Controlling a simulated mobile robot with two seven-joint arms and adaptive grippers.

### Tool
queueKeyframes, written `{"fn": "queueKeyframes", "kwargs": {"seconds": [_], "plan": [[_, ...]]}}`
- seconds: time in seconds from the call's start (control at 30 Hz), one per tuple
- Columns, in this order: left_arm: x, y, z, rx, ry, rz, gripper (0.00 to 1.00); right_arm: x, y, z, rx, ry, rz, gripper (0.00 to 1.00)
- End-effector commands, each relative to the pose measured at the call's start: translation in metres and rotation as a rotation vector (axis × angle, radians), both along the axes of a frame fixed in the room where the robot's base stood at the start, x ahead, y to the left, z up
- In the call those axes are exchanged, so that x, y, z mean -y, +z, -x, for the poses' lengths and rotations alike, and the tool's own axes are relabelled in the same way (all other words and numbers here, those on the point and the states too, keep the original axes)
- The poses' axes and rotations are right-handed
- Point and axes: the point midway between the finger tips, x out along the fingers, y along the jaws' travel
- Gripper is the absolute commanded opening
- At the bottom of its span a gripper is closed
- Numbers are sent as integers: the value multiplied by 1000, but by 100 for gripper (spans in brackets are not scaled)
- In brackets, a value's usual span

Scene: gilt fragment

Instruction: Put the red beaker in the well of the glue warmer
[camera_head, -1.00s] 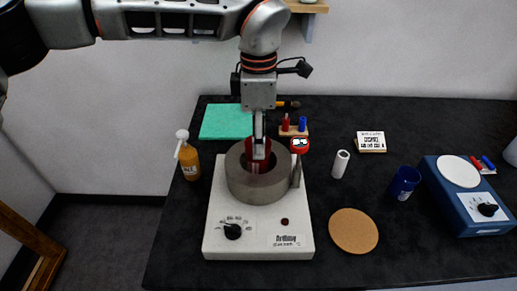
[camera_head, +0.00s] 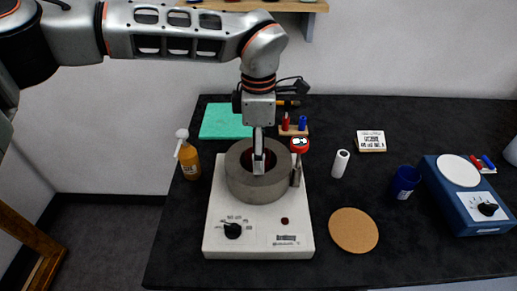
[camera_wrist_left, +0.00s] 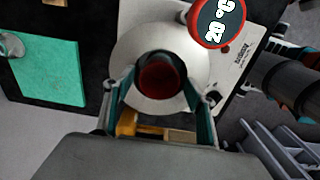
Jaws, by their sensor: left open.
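The glue warmer (camera_head: 258,230) is a white box with a thick grey ring around its well (camera_head: 240,183). The red beaker (camera_head: 270,158) is down inside the well, mostly hidden by the ring and my gripper. In the left wrist view the beaker (camera_wrist_left: 161,78) shows dark red and round within the pale ring (camera_wrist_left: 130,55). My left gripper (camera_head: 259,165) points down at the well, and it also shows in the wrist view (camera_wrist_left: 153,95). Its fingers are open on either side of the beaker; whether they touch it I cannot tell. My right gripper is out of view.
A red-rimmed dial (camera_head: 299,145) stands close at the ring's right, reading 20 °C in the wrist view. A glue bottle (camera_head: 189,161) is left of the warmer. A cork mat (camera_head: 353,231), white cylinder (camera_head: 340,164) and blue cup (camera_head: 404,183) are to the right.

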Motion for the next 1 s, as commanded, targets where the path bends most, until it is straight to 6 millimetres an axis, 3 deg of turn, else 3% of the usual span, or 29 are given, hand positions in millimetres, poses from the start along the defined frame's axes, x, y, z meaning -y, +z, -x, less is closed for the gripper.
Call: {"fn": "queueKeyframes", "kwargs": {"seconds": [0.27,0.73,1.0], "plan": [[0,18,-1,4,1,0,56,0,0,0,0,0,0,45],[0,106,-1,4,0,0,56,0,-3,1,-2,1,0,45],[0,123,0,0,-1,0,56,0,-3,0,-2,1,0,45]]}}
